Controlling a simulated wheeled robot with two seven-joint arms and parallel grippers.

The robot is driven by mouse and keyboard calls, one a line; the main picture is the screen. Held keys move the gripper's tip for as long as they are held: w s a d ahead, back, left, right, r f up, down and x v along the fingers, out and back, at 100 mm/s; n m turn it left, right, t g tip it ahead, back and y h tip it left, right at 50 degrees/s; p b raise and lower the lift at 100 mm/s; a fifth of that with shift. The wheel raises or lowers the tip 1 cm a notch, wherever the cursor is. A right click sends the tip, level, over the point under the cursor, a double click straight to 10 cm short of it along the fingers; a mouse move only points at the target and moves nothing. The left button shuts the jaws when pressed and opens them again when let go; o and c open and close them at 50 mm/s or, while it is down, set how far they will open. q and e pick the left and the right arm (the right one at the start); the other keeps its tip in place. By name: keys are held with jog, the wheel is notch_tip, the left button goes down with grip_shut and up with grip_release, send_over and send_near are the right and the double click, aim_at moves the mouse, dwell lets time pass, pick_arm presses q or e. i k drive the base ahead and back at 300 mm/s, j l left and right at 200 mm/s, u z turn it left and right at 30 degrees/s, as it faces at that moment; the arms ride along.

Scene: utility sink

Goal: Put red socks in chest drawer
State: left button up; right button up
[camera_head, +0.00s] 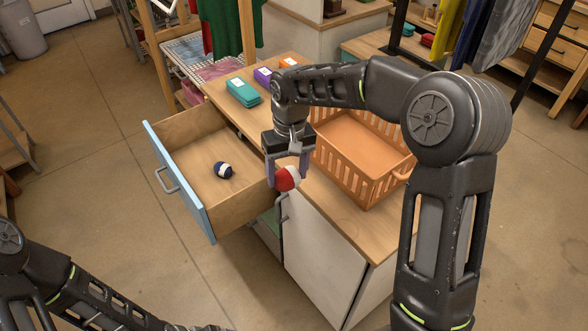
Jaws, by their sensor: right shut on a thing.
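A rolled pair of red and white socks (287,179) is in my right gripper (285,180), which is shut on it. The gripper points down, just right of the open drawer's (192,207) right wall, near the chest's front edge. The drawer is pulled out, with a blue front and a wooden inside. A rolled dark blue and white sock ball (223,170) lies in the drawer. My left arm shows at the bottom left; its gripper is not clearly visible.
An orange basket (375,178) stands on the wooden chest top (330,195), right of my right gripper. Most of the drawer floor is clear. A clothes rack stands behind.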

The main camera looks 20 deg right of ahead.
aim_at(218, 190)
jog(key=i+j, duration=0.7)
jog(key=j, duration=0.15)
jog(key=i+j, duration=0.75)
